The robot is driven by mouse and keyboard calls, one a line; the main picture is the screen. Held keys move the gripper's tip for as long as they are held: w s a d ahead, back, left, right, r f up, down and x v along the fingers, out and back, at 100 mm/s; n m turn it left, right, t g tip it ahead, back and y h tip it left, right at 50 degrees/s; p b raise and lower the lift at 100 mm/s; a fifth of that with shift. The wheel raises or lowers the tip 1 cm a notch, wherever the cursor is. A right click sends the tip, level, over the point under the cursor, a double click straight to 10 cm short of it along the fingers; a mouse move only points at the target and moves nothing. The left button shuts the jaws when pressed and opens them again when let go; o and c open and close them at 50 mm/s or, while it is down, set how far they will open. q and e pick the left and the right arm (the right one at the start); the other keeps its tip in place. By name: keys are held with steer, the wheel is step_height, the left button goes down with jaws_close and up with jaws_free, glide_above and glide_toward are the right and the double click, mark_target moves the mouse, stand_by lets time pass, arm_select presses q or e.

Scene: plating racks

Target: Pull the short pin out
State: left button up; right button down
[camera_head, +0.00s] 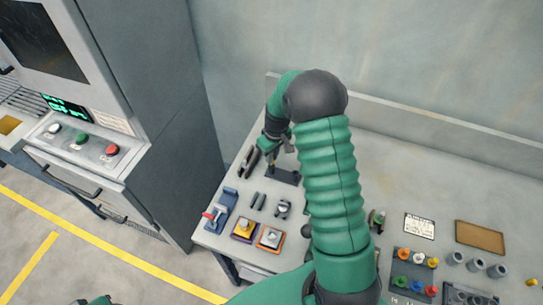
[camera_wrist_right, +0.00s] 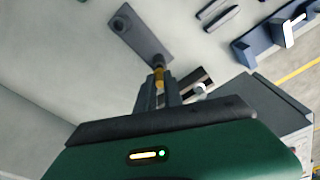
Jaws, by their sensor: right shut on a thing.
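A dark rectangular plate (camera_head: 288,178) lies near the back left of the bench, partly behind my right arm. It also shows in the right wrist view (camera_wrist_right: 143,36), with a round raised socket or stub at its far end. My right gripper (camera_head: 272,157) is over the plate's left end. I cannot tell whether that end is still seated in the plate. My left gripper is out of view; only a bit of green shows at the bottom edge.
Black pliers-like tools (camera_head: 249,160) lie left of the plate. A blue fixture with a red lever (camera_head: 215,215), a yellow-topped block (camera_head: 244,229) and an orange-edged block (camera_head: 270,238) stand in front. A grey cabinet (camera_head: 165,110) rises at left; a wall is behind.

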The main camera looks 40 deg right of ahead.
steer(key=shift+r+p, duration=0.95)
steer(key=shift+r, duration=0.5)
